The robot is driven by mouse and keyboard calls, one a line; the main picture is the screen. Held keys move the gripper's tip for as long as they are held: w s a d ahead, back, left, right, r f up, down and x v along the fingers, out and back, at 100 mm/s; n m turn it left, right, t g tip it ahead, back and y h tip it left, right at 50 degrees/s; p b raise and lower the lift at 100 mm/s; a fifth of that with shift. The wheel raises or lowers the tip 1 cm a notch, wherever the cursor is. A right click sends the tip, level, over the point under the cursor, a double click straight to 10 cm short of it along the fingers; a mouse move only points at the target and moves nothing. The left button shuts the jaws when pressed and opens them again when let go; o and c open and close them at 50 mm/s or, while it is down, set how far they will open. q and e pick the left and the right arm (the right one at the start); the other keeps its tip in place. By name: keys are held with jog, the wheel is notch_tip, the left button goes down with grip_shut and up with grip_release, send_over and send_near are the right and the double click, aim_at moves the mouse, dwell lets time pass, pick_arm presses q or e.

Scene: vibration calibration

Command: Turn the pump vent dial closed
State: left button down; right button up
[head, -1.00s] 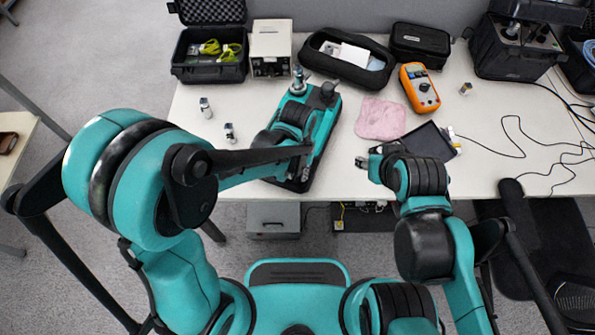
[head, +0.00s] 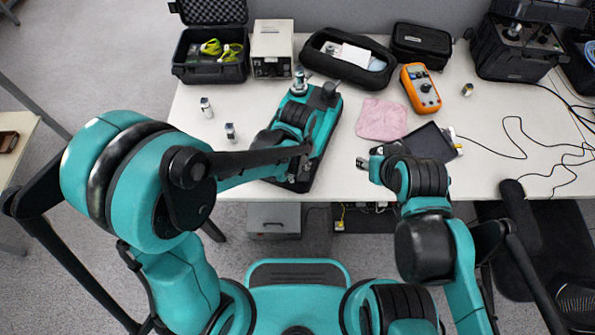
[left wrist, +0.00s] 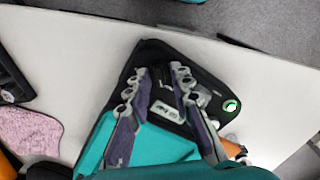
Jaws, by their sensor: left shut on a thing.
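The pump (head: 326,128), a teal and black machine, stands on the table left of its middle. It also shows in the left wrist view (left wrist: 150,145), with a dark end panel, a pale label and a small green light. My left gripper (head: 297,168) is at the pump's near end, partly hidden by my forearm. In the left wrist view its two fingers (left wrist: 160,78) straddle a dark part of that panel. They are shut on what looks like the vent dial, whose shape and angle are mostly hidden. My right gripper (head: 370,157) hangs over the table's front edge; its opening is unclear.
A pink cloth (head: 382,119), a dark tablet (head: 430,143) and an orange multimeter (head: 420,88) lie right of the pump. Small metal cylinders (head: 206,107) stand to its left. Cases line the back, with a black case (head: 345,58) behind the pump.

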dwell(0.4)
pick_arm(q)
jog(key=c, duration=1.3)
grip_release()
jog(key=shift+c, duration=0.2)
notch_tip(320, 180, up, 12)
jog(key=s+a+r+m+t, duration=0.1)
jog(key=s+a+m+t, duration=0.1)
jog(key=a, duration=0.6)
jog(key=s+a+r+m+t, duration=0.2)
jog(key=a+t, duration=0.3)
jog(key=a, duration=0.4)
jog(key=shift+s+a+m, duration=0.3)
jog(key=shift+s, duration=0.2)
